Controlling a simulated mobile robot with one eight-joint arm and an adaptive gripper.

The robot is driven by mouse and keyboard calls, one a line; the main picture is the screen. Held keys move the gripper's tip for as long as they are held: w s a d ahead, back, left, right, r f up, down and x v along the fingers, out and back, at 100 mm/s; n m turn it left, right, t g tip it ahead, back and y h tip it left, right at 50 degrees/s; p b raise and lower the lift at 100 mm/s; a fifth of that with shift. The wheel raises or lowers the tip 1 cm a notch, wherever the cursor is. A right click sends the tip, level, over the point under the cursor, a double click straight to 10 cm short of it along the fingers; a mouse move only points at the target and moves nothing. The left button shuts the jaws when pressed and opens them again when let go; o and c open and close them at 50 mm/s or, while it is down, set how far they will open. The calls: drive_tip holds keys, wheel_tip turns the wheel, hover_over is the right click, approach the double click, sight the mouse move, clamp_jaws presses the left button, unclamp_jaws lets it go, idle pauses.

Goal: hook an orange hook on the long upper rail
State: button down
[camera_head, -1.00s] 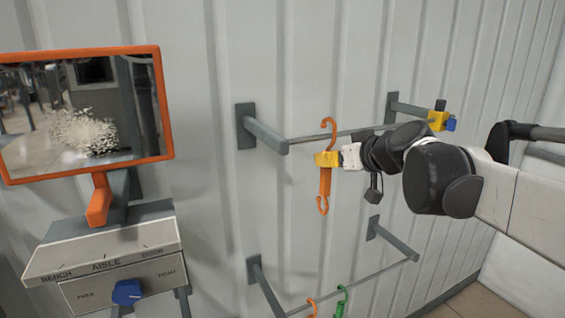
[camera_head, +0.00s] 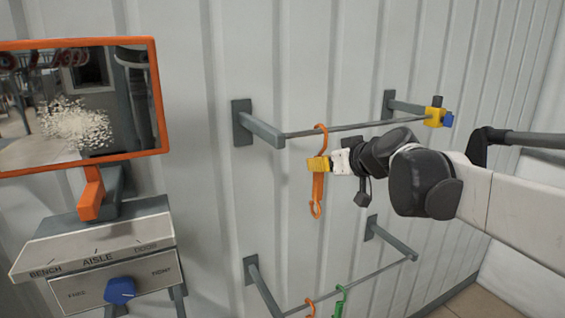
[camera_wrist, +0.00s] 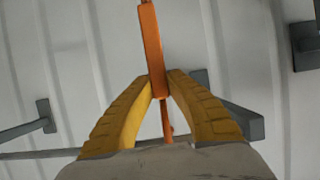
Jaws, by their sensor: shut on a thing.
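An orange hook (camera_head: 318,188) hangs upright from my gripper (camera_head: 318,164) at the left part of the long upper rail (camera_head: 360,127). My gripper's yellow fingers are shut on the hook's body. The hook's curved top lies across the rail line in the head view, just above it; I cannot tell whether it rests on the rail or is in front of it. In the wrist view the orange hook (camera_wrist: 152,45) runs between the two yellow fingertips (camera_wrist: 160,86); its curved ends are mostly out of view or hidden.
A lower rail (camera_head: 375,272) carries an orange hook (camera_head: 310,307) and a green hook (camera_head: 340,298). A yellow-and-blue block (camera_head: 437,117) sits at the upper rail's right end. At left are a framed orange screen (camera_head: 152,100) and a panel with a blue knob (camera_head: 120,290).

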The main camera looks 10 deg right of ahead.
drive_tip(key=c, duration=1.4)
unclamp_jaws()
drive_tip(key=shift+s, duration=0.1)
drive_tip(key=v, duration=1.1)
drive_tip(key=s+a+f+m+g+h+b, duration=0.1)
drive_tip(key=s+f+g+b, duration=0.1)
drive_tip(key=s+f+b, duration=0.4)
drive_tip(key=s+a+f+m+g+h+b, duration=0.1)
drive_tip(key=s+f+b, duration=0.6)
drive_tip(key=f+b, duration=1)
drive_tip(key=s+a+f+m+g+h+b, duration=0.1)
drive_tip(key=s+f+b, duration=0.5)
drive_tip(key=f, duration=3)
drive_tip(key=shift+s+a+f+m+g+h+b, duration=0.1)
drive_tip(key=shift+s+f+m+g+h+b, duration=0.25)
drive_tip(key=shift+b, duration=1)
drive_tip(key=shift+s+a+r+n+g+h+b, duration=0.1)
drive_tip(key=shift+g+h+b, duration=0.3)
drive_tip(key=shift+b, duration=0.95)
